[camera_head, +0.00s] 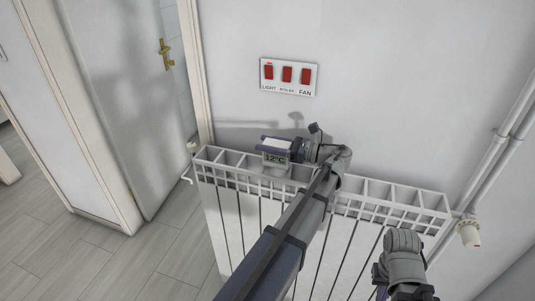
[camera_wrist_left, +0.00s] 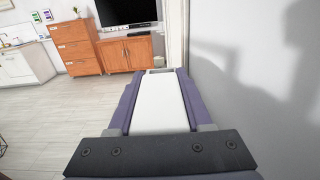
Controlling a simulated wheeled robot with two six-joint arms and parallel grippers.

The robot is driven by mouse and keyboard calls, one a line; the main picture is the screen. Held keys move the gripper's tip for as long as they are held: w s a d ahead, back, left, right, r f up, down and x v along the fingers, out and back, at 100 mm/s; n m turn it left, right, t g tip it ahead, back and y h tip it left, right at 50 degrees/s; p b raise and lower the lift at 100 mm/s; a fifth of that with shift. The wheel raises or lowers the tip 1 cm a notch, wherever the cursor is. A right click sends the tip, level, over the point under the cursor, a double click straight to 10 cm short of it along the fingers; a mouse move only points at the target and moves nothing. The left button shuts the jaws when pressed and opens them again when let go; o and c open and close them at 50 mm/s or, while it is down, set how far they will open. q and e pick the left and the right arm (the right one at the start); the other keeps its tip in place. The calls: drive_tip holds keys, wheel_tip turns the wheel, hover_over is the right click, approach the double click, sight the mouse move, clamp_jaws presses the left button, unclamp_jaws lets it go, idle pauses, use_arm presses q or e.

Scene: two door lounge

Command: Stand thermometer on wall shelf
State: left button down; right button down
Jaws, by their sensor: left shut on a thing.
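My left gripper (camera_head: 279,140) is shut on the thermometer (camera_head: 275,157), a small pale block with a grey display reading 12°C. It holds the thermometer above the radiator's top, near the wall. In the left wrist view the thermometer's white face (camera_wrist_left: 160,105) lies between the gripper's purple fingers. My right arm shows at the lower right of the head view; its fingers are not clear. I cannot make out a wall shelf in either view.
A white radiator (camera_head: 400,196) with an open grille top stands under the thermometer. A red-switch panel (camera_head: 288,77) is on the wall above. Pipes (camera_head: 505,150) run at the right. A door (camera_head: 125,90) is at the left. The wrist view shows a wooden cabinet (camera_wrist_left: 127,54) and open floor.

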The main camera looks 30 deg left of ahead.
use_arm(q)
drive_tip(key=shift+f, duration=0.4)
drive_tip(key=shift+f, duration=0.15)
drive_tip(key=shift+f+b, duration=0.15)
drive_tip(key=shift+b, duration=0.15)
drive_tip(key=shift+c, duration=1.6)
unclamp_jaws()
drive_tip(key=shift+d, duration=0.1)
drive_tip(key=v, duration=0.6)
drive_tip(key=shift+w+f, duration=0.2)
drive_tip(key=shift+f, duration=0.05)
drive_tip(key=shift+v, duration=0.75)
